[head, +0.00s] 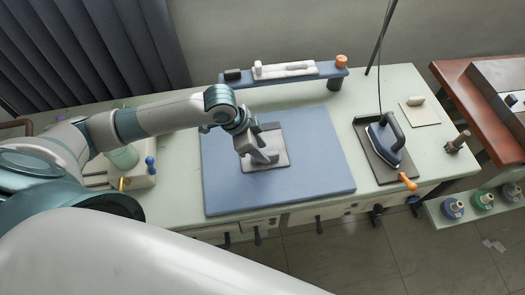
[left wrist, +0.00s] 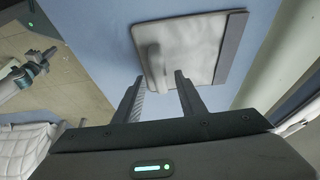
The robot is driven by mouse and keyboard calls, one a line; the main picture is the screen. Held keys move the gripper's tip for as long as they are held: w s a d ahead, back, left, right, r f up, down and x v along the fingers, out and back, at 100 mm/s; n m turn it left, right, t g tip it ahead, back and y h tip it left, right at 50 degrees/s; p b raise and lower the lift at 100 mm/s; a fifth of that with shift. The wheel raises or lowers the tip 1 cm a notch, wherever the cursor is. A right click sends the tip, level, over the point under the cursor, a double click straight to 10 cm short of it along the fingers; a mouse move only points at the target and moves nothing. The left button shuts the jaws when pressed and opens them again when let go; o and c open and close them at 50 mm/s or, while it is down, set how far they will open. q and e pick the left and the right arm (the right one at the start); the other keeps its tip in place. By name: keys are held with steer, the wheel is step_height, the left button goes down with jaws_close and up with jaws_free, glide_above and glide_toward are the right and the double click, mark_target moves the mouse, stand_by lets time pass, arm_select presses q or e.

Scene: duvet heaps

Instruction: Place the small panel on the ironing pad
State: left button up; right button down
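The blue ironing pad (head: 325,180) lies flat on the pale green table. A light grey panel (head: 275,160) with a dark strip along one edge lies on the pad, near its middle. The panel also shows in the left wrist view (left wrist: 195,45), with a pale upright handle (left wrist: 155,66) near one edge. My left gripper (head: 262,157) is over the panel. In the left wrist view its two fingers (left wrist: 158,80) are apart, with the handle just beyond the gap between their tips. I cannot make out my right gripper in the head view.
A dark blue iron (head: 384,138) stands on a dark tray at the right. A small cream plate with a knob (head: 420,112) lies behind it. A blue rack (head: 300,76) stands along the back. A pale box with a blue knob (head: 135,172) is at the left.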

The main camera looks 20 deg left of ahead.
arm_select(q)
steer(key=b+v, duration=0.1)
steer(key=v, duration=0.9)
steer(key=shift+r+b, duration=0.3)
steer(key=shift+r, duration=0.1)
steer(key=shift+s+a+f, duration=0.1)
steer(key=shift+s, duration=0.05)
